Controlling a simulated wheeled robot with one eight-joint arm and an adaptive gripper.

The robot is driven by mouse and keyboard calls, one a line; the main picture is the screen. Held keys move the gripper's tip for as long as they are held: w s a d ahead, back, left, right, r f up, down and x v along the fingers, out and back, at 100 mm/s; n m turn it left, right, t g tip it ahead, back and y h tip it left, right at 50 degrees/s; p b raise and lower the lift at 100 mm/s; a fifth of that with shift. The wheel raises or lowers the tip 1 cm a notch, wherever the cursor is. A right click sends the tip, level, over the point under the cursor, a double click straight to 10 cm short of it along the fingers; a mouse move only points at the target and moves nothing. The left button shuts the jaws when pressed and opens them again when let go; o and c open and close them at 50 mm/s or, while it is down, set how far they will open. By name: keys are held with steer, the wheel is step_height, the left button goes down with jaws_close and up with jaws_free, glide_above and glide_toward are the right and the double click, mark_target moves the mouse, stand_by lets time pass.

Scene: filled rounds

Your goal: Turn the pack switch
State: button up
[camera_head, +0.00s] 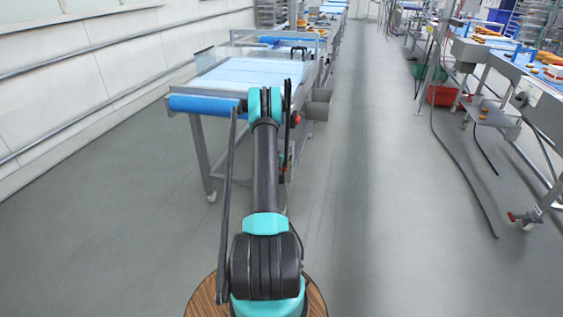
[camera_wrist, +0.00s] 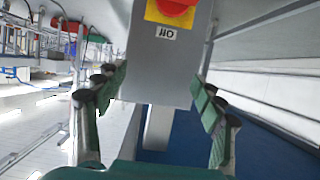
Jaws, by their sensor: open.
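The switch is a red knob (camera_wrist: 174,7) on a yellow square plate (camera_wrist: 170,16), on the face of a grey box (camera_wrist: 165,72). It sits at the top edge of the wrist view, which cuts it off. A small white label (camera_wrist: 167,33) below the plate appears upside down. My gripper (camera_wrist: 158,79) is open and empty, its green-padded fingers on either side of the box in the picture. The knob lies above the fingertips in that view; I see no contact. In the head view, a small red-orange part (camera_head: 295,118) shows beside my arm; I cannot tell if it is this switch.
A conveyor table (camera_head: 252,72) with a blue roller end (camera_head: 203,103) stands ahead, under my arm's far end. A grey bin (camera_head: 318,104) hangs at its right side. The aisle (camera_head: 355,180) is clear. Cables (camera_head: 465,175) and another line stand at the right.

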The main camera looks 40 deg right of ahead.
steer(key=shift+r, duration=0.25)
stand_by(0.4)
steer(key=a+r+n+y, duration=0.2)
steer(key=a+r+y, duration=0.1)
steer(key=a+r, duration=1.05)
steer(key=s+a+r+n+g+y, duration=0.1)
steer(key=s+a+r, duration=0.25)
steer(key=a, duration=0.35)
steer(key=s+a+r+n+y, duration=0.1)
steer(key=s+a+r, duration=0.2)
steer(key=s+a, duration=0.25)
steer(key=s+a+n+g+y, duration=0.1)
steer(key=s+a+n+y, duration=0.1)
steer(key=s+a, duration=1)
steer(key=s+a+n+g+y, duration=0.2)
steer(key=s+a, duration=1)
steer(key=s, duration=0.7)
steer(key=shift+a+n+g+y, duration=0.35)
steer(key=shift+n+y, duration=0.25)
steer(key=shift+n, duration=0.4)
